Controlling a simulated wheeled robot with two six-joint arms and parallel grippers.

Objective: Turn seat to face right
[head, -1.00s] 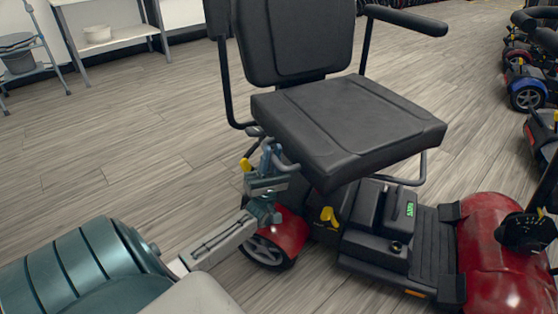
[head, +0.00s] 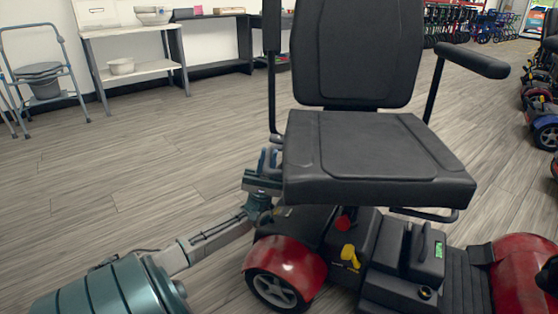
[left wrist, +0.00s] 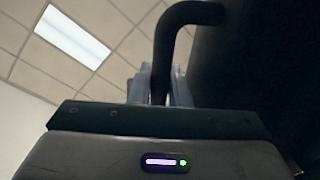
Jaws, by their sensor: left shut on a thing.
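The black seat (head: 385,145) of a red mobility scooter has its backrest (head: 355,50) behind it. Its broad front edge faces me and slightly right. The scooter's red rear cover (head: 285,262) is below, and its red front cover (head: 525,272) is at the right edge. My left gripper (head: 268,162) is at the seat's left side, below the left armrest post. In the left wrist view, the gripper (left wrist: 163,92) is shut on a black bent bar (left wrist: 167,50) beside the dark seat. The grip is partly hidden. My right gripper is not in view.
A commode chair (head: 40,75) and a white shelf (head: 135,72) stand at the back left. Other scooters (head: 545,110) line the right. The floor between is clear.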

